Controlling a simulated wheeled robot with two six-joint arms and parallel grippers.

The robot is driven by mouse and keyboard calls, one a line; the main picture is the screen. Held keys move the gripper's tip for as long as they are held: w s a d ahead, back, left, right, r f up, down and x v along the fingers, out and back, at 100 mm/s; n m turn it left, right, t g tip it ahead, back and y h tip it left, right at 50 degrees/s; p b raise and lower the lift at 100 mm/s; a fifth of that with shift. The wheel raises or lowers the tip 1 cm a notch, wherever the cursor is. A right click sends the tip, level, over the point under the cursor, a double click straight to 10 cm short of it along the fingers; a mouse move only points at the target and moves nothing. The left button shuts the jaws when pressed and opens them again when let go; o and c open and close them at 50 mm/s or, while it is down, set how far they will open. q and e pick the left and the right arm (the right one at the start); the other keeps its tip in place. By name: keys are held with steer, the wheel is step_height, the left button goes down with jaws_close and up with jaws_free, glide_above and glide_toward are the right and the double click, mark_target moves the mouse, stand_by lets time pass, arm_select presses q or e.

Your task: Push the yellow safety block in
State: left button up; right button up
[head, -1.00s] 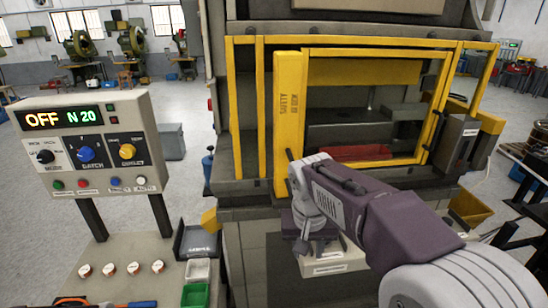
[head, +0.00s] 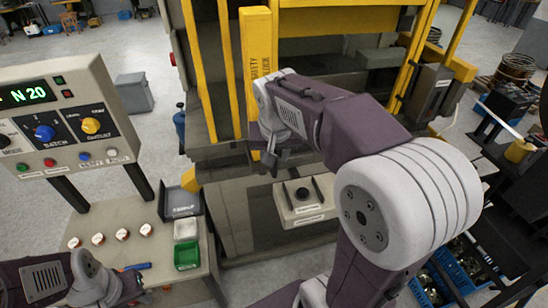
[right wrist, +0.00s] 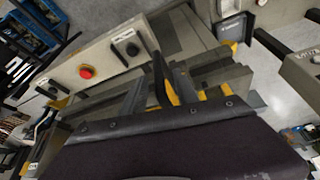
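The yellow safety block (head: 257,60) is a tall upright bar with dark lettering at the left of the press opening in the head view. My right arm's wrist crosses in front of its lower part. My right gripper (head: 270,153) is at the lower end of the block, small and partly hidden by the wrist; I cannot tell whether it touches. In the right wrist view the dark fingers (right wrist: 165,88) show with a yellow strip beside them; their opening is unclear. My left arm is at the bottom left of the head view, its gripper end (head: 130,287) dark and unclear.
A control panel (head: 68,120) stands at the left. A button box (head: 303,200) is on the press front; the right wrist view shows a red button (right wrist: 86,72).

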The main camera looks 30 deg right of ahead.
mark_target(275, 173)
steer(key=x, duration=0.2)
steer(key=shift+s+f, duration=0.1)
steer(key=shift+f, duration=0.35)
steer(key=shift+d+f, duration=0.1)
steer(key=shift+f, duration=0.05)
jaws_close()
steer(key=shift+w, duration=0.2)
stand_by(0.8)
